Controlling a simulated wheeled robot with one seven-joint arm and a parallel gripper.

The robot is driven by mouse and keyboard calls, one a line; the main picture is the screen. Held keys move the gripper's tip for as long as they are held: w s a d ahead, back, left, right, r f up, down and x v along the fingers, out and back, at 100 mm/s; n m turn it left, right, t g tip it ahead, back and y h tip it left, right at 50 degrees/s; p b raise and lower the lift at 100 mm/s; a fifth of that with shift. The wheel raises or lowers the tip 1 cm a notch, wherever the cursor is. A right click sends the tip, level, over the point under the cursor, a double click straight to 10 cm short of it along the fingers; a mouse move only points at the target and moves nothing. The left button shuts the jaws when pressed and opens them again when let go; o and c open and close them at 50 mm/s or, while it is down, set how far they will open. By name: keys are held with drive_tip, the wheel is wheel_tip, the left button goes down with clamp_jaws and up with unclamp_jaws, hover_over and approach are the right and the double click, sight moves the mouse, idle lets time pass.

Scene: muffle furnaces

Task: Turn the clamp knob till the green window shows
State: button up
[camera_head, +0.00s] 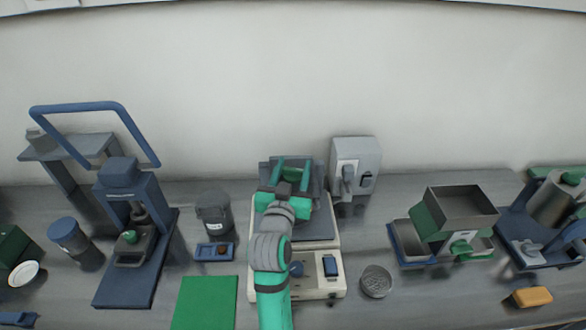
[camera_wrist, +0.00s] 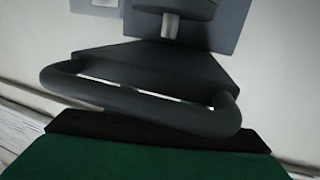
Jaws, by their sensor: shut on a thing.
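My gripper (camera_head: 291,172) is over the back of a cream-based device (camera_head: 318,292) at the middle of the bench. In the wrist view, a dark grey looped bar (camera_wrist: 140,108) lies just beyond the dark-edged green part at the bottom. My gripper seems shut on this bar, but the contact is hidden. A round blue knob (camera_head: 296,269) sits on the cream base, partly beside my arm. I cannot tell which part is the clamp knob. No green window can be made out.
A grey wall box with a lever (camera_head: 368,156) stands just behind right. A dark lidded tub (camera_head: 213,212) and a blue press (camera_head: 118,172) are at left. A green hopper (camera_head: 431,222) stands at right. A grey round piece (camera_head: 376,281) lies at front right.

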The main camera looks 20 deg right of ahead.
drive_tip(key=shift+m+g+h, duration=0.6)
drive_tip(key=shift+m+h, duration=0.1)
drive_tip(key=shift+h, duration=0.2)
drive_tip(key=o, duration=1)
drive_tip(key=shift+o, duration=0.2)
drive_tip(key=v, duration=1)
drive_tip(key=shift+s+a, duration=0.25)
drive_tip(key=shift+a, duration=0.1)
